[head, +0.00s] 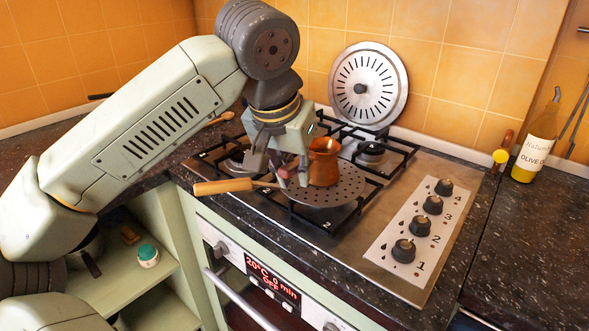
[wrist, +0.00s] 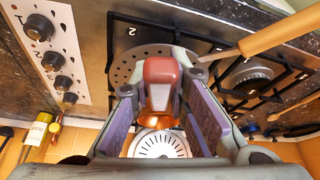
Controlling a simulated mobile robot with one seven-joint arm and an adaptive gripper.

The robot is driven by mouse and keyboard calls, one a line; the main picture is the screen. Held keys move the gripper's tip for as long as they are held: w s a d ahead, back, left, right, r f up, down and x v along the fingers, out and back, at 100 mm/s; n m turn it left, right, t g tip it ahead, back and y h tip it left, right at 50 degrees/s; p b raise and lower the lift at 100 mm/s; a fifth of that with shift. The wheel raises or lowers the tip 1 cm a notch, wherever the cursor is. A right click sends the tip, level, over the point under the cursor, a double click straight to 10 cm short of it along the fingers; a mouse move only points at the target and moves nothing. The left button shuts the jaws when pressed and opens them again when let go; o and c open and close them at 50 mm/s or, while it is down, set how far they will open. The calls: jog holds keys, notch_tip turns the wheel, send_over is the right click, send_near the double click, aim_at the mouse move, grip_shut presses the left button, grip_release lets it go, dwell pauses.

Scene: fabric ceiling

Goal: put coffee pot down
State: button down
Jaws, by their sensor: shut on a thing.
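The plate also shows in the wrist view (wrist: 122,72), mostly hidden by the fingers and handle.
The plate's wooden handle (head: 222,186) sticks out left over the stove edge. A round slotted metal disc (head: 368,84) leans against the tiled wall. Control knobs (head: 432,205) line the stove's right side. An olive oil bottle (head: 535,145) stands at the far right; the right counter is mostly clear.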

jog(key=c, duration=1.5)
grip_release()
jog(key=shift+o, duration=0.2)
jog(key=shift+f, duration=0.1)
jog(key=v, duration=1.2)
